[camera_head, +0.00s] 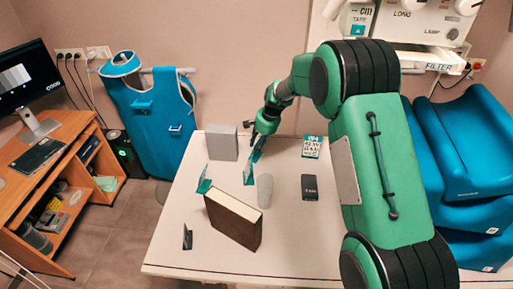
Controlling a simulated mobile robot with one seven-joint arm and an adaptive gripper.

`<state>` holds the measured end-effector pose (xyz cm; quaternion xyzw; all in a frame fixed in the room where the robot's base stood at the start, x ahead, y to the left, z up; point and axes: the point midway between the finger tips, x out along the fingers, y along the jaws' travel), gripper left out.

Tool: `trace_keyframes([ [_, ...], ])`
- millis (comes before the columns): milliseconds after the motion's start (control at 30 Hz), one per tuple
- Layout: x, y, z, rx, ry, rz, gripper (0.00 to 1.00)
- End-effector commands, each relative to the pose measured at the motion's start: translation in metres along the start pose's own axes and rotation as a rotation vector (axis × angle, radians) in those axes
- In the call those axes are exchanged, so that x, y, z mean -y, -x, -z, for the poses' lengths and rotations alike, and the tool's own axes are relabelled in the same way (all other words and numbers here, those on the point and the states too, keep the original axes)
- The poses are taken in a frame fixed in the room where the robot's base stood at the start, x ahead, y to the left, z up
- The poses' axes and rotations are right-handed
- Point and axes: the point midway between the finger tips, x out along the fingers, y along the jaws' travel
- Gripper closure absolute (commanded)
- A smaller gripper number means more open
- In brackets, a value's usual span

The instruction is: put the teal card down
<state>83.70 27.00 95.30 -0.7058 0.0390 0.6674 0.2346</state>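My gripper (257,149) points down over the middle of the white table. A small teal card (249,173) hangs upright and slightly tilted at its fingertips, which look closed on the card's upper edge. The fingers are small and partly blend with the card. The card's lower edge is close above or at the table top; I cannot tell whether it touches. A second teal piece (204,180) stands tilted to the left, near the brown box.
On the white table (300,245) are a brown box (233,219), a grey block (223,142), a pale rounded object (265,191), a black phone-like object (310,187), a teal-and-white printed card (311,147) and a small dark upright item (187,237). The front right of the table is clear.

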Motion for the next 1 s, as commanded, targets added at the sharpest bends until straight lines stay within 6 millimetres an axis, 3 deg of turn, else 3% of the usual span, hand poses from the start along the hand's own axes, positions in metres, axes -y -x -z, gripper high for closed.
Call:
trace_keyframes([
  [233,0.0,0.018,0.0,0.0,0.0,0.0,0.73],
  [1000,0.0,0.018,0.0,-0.001,0.001,0.0,0.73],
])
